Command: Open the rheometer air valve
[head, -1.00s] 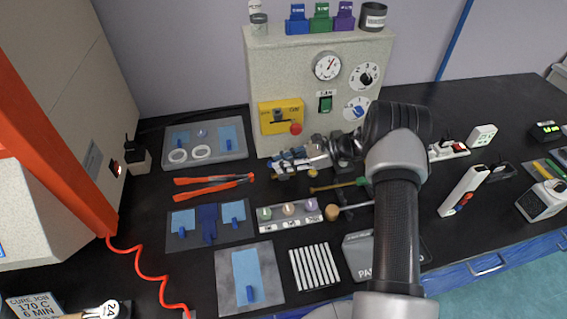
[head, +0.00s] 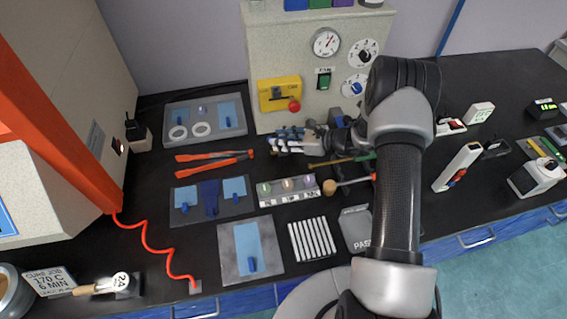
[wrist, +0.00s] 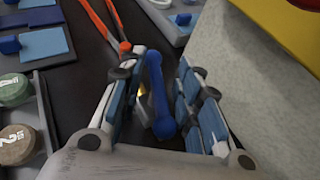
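A blue bar-shaped handle (wrist: 158,95), which looks like the air valve's lever, stands between my fingers in the wrist view. My gripper (wrist: 155,85) is open, with one blue-padded finger on each side of the handle. The handle is nearer the right finger; I cannot tell whether it touches. In the head view my gripper (head: 278,141) is low at the front of the rheometer's beige panel box (head: 300,70), pointing left. There the handle cannot be told apart from the blue finger pads.
The box front carries a gauge (head: 326,42), a yellow plate (head: 279,93) with a red button (head: 294,105), and dials. Orange-handled tongs (head: 215,161) lie left of my gripper. A rack of sample pots (head: 288,189) lies in front.

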